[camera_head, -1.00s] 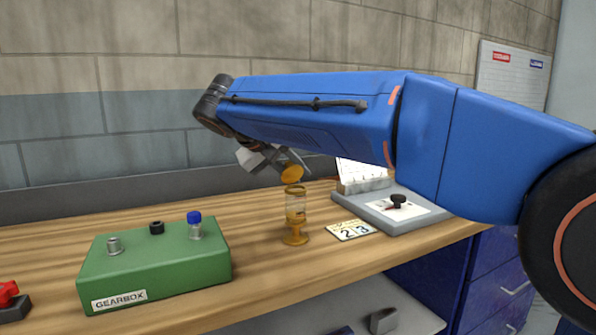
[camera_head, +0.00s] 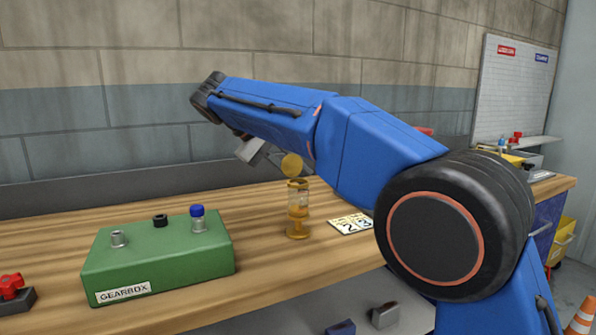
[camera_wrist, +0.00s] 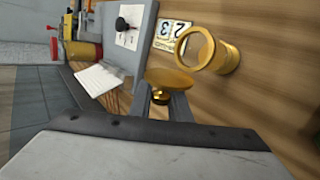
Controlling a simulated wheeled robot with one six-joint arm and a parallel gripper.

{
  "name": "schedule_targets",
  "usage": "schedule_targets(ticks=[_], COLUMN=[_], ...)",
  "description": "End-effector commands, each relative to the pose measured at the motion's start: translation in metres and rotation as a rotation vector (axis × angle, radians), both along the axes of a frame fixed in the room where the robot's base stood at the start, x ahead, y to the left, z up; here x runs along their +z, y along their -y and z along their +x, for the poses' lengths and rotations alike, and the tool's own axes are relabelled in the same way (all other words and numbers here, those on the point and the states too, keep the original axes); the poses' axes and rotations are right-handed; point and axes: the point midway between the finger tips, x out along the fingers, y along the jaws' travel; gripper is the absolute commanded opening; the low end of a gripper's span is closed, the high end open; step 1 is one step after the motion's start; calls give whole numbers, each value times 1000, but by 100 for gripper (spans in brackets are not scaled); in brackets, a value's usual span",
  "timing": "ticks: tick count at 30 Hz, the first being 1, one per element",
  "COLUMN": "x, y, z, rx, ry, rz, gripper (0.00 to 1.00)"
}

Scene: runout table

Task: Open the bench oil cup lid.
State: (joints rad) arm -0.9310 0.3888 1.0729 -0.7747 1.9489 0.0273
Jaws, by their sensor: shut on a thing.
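The bench oil cup (camera_head: 298,212) stands upright on the bench, an amber glass body with brass parts. Its round brass lid (camera_head: 292,165) is raised and shows almost face-on above the cup top. In the wrist view the cup's rim (camera_wrist: 196,48) is an open ring, and the lid (camera_wrist: 172,80) is beside it, apart from the ring. My gripper (camera_wrist: 161,98) is shut on the small knob of the lid. In the head view my gripper (camera_head: 268,156) is behind the lid, its fingertips partly hidden. Whether a hinge joins lid and cup cannot be told.
A green gearbox (camera_head: 160,262) stands left of the cup. A number card (camera_head: 350,224) lies just right of it. In the wrist view a grey panel with a black knob (camera_wrist: 122,24) lies beyond the card. A red device (camera_head: 12,286) is at the bench's left end.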

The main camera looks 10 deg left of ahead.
Motion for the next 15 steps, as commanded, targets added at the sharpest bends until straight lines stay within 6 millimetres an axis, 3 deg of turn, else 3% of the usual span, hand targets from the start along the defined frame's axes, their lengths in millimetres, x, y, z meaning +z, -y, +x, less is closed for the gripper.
schedule_targets(ticks=[12, 13, 15], x=[-1, -1, -1], y=[0, 0, 0], z=[0, 0, 0], rx=[0, 0, -1], ry=[-7, -7, -6], rz=[-5, -5, -5], gripper=[0, 19, 33])
